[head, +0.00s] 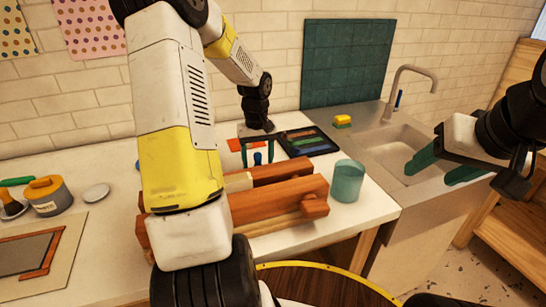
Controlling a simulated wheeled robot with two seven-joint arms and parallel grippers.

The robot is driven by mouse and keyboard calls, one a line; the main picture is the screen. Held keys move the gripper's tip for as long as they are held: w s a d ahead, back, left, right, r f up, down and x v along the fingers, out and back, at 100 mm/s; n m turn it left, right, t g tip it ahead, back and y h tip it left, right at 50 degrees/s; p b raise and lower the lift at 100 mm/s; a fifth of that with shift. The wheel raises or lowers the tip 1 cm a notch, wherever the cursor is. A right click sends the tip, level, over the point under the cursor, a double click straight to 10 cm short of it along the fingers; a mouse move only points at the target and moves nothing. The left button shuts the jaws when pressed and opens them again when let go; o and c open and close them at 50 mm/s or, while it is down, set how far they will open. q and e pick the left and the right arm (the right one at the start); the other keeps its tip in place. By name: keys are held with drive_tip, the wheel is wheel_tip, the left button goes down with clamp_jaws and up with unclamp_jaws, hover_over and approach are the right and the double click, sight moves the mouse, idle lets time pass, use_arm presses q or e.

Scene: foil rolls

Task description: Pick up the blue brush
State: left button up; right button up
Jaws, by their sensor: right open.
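A small blue upright piece (257,158) shows behind the wooden rack; it may be the blue brush's handle, and its lower part is hidden. My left gripper (257,154) points down around it, with its teal fingers apart on either side; I cannot see contact. My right gripper (428,176) is open and empty over the front of the sink, at the right.
A wooden rack (265,208) lies at the counter's front, beside a teal cup (348,182). A dark tray (320,148) and a yellow sponge (342,120) lie behind. A grey and yellow container (47,197) and a white dish (97,192) stand left. The sink (405,150) is right.

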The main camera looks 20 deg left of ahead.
use_arm(q)
drive_tip(key=shift+f, duration=0.85)
drive_tip(key=shift+c, duration=0.4)
clamp_jaws()
drive_tip(key=shift+r, duration=5.05)
